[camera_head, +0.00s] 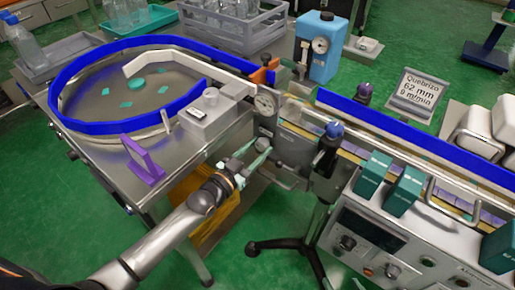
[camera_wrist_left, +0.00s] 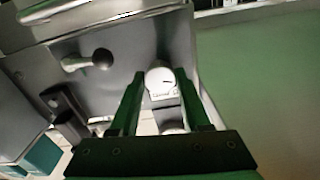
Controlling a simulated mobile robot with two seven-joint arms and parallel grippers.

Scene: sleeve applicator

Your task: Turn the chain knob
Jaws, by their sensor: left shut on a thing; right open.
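The finger contact is partly hidden. My right gripper is in neither view.
A black ball-ended lever (camera_wrist_left: 102,58) is beside the knob. A blue-rimmed round table (camera_head: 95,126) and a control panel (camera_head: 370,252) flank the spot.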

